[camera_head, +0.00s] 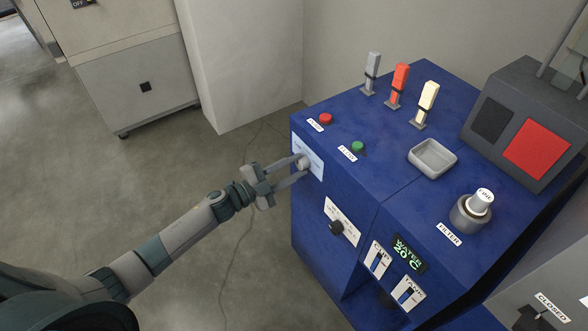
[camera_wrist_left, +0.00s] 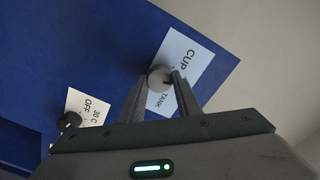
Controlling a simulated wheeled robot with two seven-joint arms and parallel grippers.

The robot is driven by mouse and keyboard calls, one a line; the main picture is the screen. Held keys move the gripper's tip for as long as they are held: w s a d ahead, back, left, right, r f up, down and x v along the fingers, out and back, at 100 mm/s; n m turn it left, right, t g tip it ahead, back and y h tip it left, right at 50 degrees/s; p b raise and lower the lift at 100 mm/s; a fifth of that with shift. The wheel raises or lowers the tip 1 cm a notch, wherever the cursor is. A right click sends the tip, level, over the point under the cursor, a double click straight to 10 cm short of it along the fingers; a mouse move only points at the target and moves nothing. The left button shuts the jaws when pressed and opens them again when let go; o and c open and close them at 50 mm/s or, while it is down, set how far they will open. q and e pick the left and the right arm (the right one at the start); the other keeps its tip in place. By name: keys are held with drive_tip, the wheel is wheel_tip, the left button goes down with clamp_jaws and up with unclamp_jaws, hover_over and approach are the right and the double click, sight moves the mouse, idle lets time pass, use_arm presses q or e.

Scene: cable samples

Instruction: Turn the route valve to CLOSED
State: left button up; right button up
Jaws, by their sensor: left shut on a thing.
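A round grey knob (camera_head: 303,161) sits on a white plate (camera_head: 314,160) at the upper left of the blue machine's front face. In the left wrist view the knob (camera_wrist_left: 160,77) has a dark pointer mark toward its right side, and the plate (camera_wrist_left: 193,68) reads CUP above and TANK below. Other lettering is hidden by the knob and fingers, so I cannot read CLOSED there. My left gripper (camera_head: 301,168) is shut on the knob, one finger on each side; its fingers (camera_wrist_left: 160,84) also show in the wrist view. My right gripper is out of view.
A black dial (camera_head: 336,228) is below on the same face; the wrist view shows OFF and 30 C by it. A red button (camera_head: 326,119) and green button (camera_head: 358,147) are on top. A separate CLOSED label (camera_head: 553,307) is at bottom right. Left floor is clear.

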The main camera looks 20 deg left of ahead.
use_arm(q)
drive_tip(key=shift+m+b, duration=0.55)
drive_tip(key=shift+m, duration=1.25)
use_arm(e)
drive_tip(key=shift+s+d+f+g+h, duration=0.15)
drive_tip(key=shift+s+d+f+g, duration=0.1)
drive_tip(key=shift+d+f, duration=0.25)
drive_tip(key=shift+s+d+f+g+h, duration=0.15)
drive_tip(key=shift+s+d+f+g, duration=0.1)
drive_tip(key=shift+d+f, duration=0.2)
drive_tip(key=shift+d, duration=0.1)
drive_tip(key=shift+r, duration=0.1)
use_arm(q)
drive_tip(key=o, duration=1.1)
drive_tip(key=shift+c, duration=0.2)
drive_tip(key=shift+s+a, duration=0.1)
drive_tip(key=shift+s, duration=0.05)
drive_tip(key=shift+s+a+f, duration=0.1)
drive_tip(key=shift+s+a, duration=0.25)
drive_tip(key=shift+s, duration=0.05)
drive_tip(key=b+v, duration=0.3)
drive_tip(key=v, duration=1.3)
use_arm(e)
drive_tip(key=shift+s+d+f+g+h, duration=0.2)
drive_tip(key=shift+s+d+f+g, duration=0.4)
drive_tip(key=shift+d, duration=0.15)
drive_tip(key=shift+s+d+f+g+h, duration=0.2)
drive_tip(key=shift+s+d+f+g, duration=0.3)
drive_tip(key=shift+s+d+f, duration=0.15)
